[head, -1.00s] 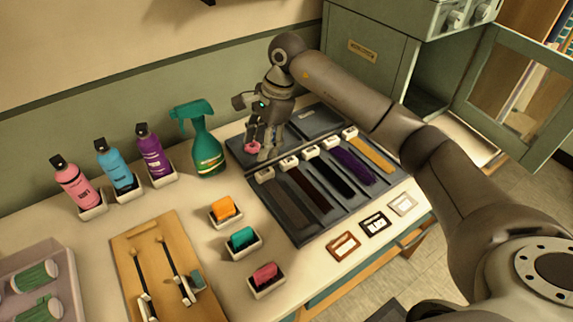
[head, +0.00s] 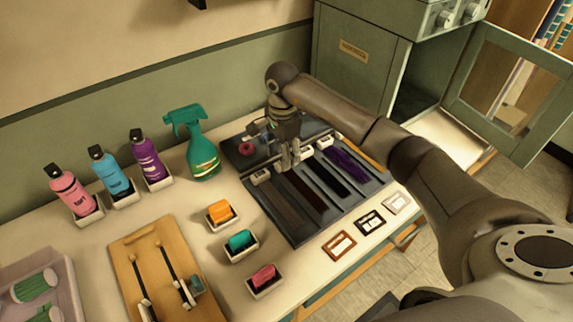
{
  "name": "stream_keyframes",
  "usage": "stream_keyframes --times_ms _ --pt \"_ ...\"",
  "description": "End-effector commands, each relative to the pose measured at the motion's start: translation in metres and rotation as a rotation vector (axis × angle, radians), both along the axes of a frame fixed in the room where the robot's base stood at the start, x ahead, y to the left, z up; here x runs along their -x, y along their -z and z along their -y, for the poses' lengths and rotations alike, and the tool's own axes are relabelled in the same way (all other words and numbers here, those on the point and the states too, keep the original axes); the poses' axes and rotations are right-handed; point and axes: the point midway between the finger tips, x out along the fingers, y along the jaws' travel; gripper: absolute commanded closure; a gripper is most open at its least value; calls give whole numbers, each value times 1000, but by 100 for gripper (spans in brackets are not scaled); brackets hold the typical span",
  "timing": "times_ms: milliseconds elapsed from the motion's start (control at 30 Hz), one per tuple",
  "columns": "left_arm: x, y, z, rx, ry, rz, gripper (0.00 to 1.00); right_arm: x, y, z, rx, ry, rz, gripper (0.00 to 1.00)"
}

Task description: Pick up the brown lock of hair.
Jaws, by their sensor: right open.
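The brown lock of hair (head: 305,191) lies in a slot of the dark tray (head: 297,243), between a grey-brown lock (head: 283,207) and a black lock (head: 329,177). My right gripper (head: 289,163) is open, with its fingers pointing down at the upper end of the brown lock. My left gripper is not in view.
A purple lock (head: 347,163) lies farther right. A green spray bottle (head: 202,150) stands to the left. Colored blocks in white holders, including an orange one (head: 219,211), and framed cards, including a brown one (head: 339,245), stand nearby.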

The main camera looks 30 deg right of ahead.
Motion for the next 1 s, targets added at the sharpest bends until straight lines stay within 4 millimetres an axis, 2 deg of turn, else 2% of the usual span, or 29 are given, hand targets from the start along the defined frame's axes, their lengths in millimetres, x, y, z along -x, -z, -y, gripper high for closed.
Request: stream_keyframes --times_ms 167,400,767,1000 --pt "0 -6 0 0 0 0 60 0 18 0 -2 1 -1 54" --pt "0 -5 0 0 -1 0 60 0 20 0 -1 1 1 54" --pt "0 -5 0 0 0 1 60 0 20 0 -1 0 1 99" --pt "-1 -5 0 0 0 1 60 -1 19 0 -1 1 1 100"
